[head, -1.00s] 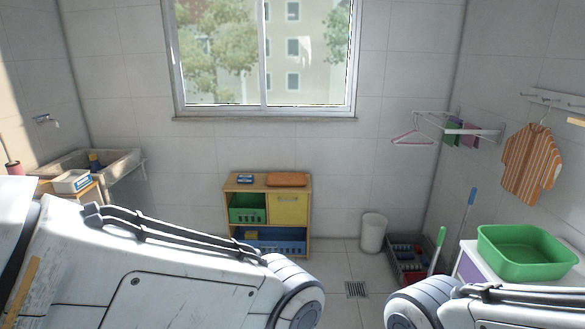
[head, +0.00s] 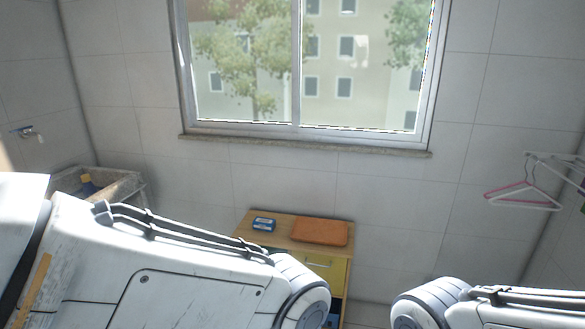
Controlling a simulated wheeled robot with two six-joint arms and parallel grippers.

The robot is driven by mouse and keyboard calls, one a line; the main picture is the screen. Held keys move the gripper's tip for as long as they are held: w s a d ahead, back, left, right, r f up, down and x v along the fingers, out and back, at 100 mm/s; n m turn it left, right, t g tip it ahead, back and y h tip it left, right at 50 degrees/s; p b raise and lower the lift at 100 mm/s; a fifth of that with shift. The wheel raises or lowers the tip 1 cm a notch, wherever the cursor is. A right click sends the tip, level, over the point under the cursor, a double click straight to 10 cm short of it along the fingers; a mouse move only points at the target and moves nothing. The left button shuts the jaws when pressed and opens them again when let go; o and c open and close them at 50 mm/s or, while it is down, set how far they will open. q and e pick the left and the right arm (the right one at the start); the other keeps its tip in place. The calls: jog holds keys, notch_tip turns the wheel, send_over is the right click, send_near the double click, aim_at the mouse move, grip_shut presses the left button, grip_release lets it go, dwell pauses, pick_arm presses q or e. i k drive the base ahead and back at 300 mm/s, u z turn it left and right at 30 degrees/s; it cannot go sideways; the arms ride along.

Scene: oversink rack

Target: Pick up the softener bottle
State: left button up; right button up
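No other bottle is clear in view. Links of my left and right arms fill the lower left and lower right of the head view. Neither gripper shows.
A tap (head: 27,132) is on the left wall. Hangers (head: 522,196) hang at right.

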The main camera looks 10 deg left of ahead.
aim_at(90, 189)
jog(key=u, duration=0.45)
jog(key=i, duration=2)
jog(key=u, duration=1.35)
jog(key=i, duration=1.75)
jog(key=u, duration=0.75)
jog(key=i, duration=0.4)
jog(key=u, duration=0.1)
